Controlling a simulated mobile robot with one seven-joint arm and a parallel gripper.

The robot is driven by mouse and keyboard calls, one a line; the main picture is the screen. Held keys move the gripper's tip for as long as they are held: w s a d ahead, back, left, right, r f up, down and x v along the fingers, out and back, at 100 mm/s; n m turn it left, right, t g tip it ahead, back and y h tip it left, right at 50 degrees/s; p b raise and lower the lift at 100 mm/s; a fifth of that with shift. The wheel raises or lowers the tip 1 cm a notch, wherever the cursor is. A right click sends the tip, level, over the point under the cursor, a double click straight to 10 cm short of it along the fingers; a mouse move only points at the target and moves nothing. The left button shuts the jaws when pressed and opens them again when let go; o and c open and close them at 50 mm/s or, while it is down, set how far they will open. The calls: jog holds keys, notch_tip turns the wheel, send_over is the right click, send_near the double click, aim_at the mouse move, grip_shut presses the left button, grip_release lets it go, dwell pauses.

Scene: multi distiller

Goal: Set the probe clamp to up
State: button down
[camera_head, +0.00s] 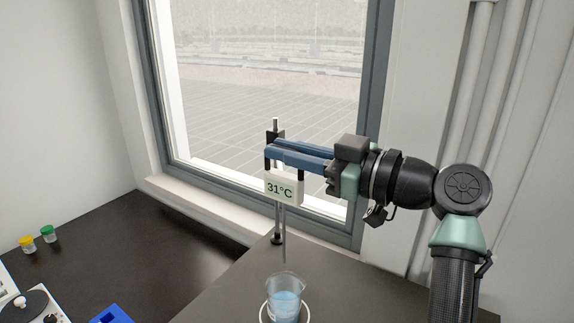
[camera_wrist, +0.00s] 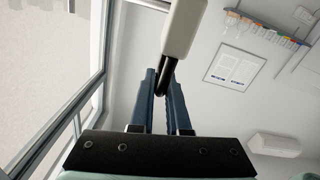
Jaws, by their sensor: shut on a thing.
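The probe clamp (camera_head: 284,188) is a pale block with a display reading 31°C, on a thin upright rod stand (camera_head: 277,238). It sits near the top of the rod. My gripper (camera_head: 272,157) reaches in from the right with its blue fingers level at the top of the clamp, shut on a dark part of it. In the wrist view the fingers (camera_wrist: 161,88) close around a dark bar under the pale block (camera_wrist: 184,28). A thin probe hangs down from the clamp, its lower end seeming just above a beaker of blue liquid (camera_head: 286,303).
The beaker stands on a round plate on the dark bench (camera_head: 235,290). A window (camera_head: 260,80) is close behind the stand. Yellow-capped (camera_head: 27,244) and green-capped (camera_head: 48,234) jars, a blue item (camera_head: 110,314) and a white device are at left. The bench right of the beaker is clear.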

jog(key=shift+d+r, duration=0.1)
jog(key=shift+r, duration=0.4)
jog(key=c, duration=1.2)
grip_release()
jog(key=shift+o, duration=1.3)
jog(key=shift+f, duration=0.2)
jog(key=shift+f, duration=0.1)
jog(key=shift+s+d, duration=0.25)
jog(key=shift+d, duration=0.1)
jog(key=b+v, duration=0.4)
jog(key=v, duration=0.8)
